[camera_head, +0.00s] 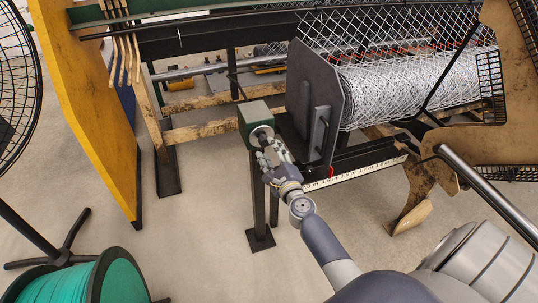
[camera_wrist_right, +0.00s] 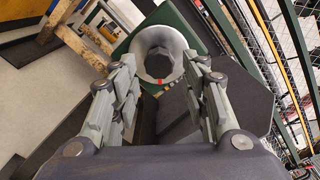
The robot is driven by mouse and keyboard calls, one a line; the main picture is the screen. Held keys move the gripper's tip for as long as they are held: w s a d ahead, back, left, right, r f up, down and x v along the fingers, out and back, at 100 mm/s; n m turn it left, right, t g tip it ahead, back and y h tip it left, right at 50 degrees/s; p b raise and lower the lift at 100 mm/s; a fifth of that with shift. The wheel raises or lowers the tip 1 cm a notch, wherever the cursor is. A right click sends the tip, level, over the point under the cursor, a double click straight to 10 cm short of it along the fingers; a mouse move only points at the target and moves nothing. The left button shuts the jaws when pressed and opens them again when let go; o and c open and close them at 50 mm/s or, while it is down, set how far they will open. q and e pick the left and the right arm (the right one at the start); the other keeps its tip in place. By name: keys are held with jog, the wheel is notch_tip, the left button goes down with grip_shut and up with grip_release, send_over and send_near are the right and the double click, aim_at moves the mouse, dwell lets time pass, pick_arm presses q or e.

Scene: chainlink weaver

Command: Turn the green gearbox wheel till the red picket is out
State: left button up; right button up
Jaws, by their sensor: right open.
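The green gearbox (camera_head: 254,114) sits on a black post left of the mesh roll, and it also shows in the wrist view (camera_wrist_right: 185,22). Its round grey wheel (camera_head: 262,134) faces my right gripper (camera_head: 266,149). In the wrist view the wheel (camera_wrist_right: 160,34) is a ring with a deep hollow, with a small red mark at its lower rim. My right gripper (camera_wrist_right: 163,85) is open, its fingers on either side of the wheel's lower part; I cannot tell whether they touch it. A thin red strand (camera_head: 400,46), perhaps the picket, runs across the mesh. My left gripper is out of view.
The wire mesh roll (camera_head: 405,93) lies behind a dark end plate (camera_head: 313,82) close right of the gearbox. A white scale strip (camera_head: 358,172) runs below. A yellow panel (camera_head: 92,95) and teal spool (camera_head: 75,285) stand left. Floor between is clear.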

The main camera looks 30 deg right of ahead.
aim_at(266, 143)
jog(key=n+p, duration=0.1)
jog(key=n, duration=0.4)
jog(key=shift+w+d, duration=0.1)
jog(key=n, duration=0.3)
jog(key=shift+n+p, duration=0.4)
jog(key=shift+n, duration=0.9)
jog(key=n+p, duration=0.2)
jog(key=n, duration=0.1)
jog(key=n+p, duration=0.2)
jog(key=n, duration=0.1)
jog(key=shift+r+n+p, duration=0.2)
jog(key=shift+n+p, duration=0.1)
jog(key=shift+p, duration=0.05)
jog(key=b+x, duration=0.1)
jog(key=x, duration=0.2)
jog(key=shift+w+f+b, duration=0.2)
jog(key=shift+f+b, duration=0.2)
jog(key=shift+w, duration=0.35)
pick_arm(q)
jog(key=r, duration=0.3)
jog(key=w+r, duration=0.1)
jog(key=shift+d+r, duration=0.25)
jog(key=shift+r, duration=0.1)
pick_arm(e)
jog(key=shift+s+r, duration=0.1)
